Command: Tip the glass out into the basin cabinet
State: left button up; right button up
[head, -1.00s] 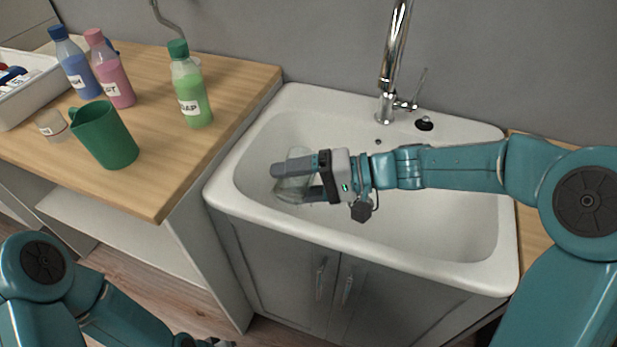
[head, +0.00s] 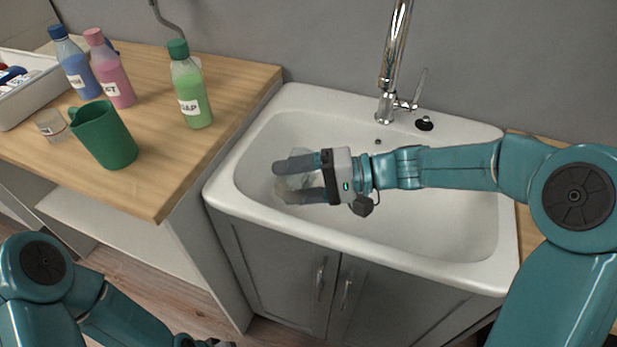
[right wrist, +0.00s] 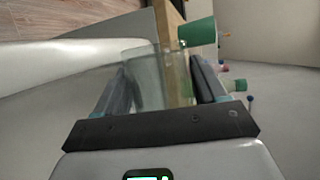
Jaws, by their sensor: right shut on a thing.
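The basin cabinet (head: 280,265) has a white basin (head: 430,215) set in its top, with grey doors below. My right gripper (head: 296,178) is over the left part of the basin, its fingers pointing left. It is shut on a clear glass (head: 292,186), which is partly hidden by the fingers and hard to make out against the white basin. In the right wrist view the glass (right wrist: 160,78) is between the two fingers and looks tilted. I cannot tell whether liquid is in it. My left arm is low at the left; its gripper (head: 215,343) barely shows at the bottom edge.
A chrome tap (head: 390,75) rises behind the basin. On the wooden counter (head: 170,170) at left stand a green mug (head: 104,135), a small clear cup (head: 50,125), a green bottle (head: 190,90), a pink bottle (head: 112,75), a blue bottle (head: 75,68) and a white tray (head: 35,100).

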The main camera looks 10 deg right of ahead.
jog(key=shift+w+r+m, duration=0.15)
jog(key=shift+r+m, duration=0.05)
jog(key=shift+m, duration=0.1)
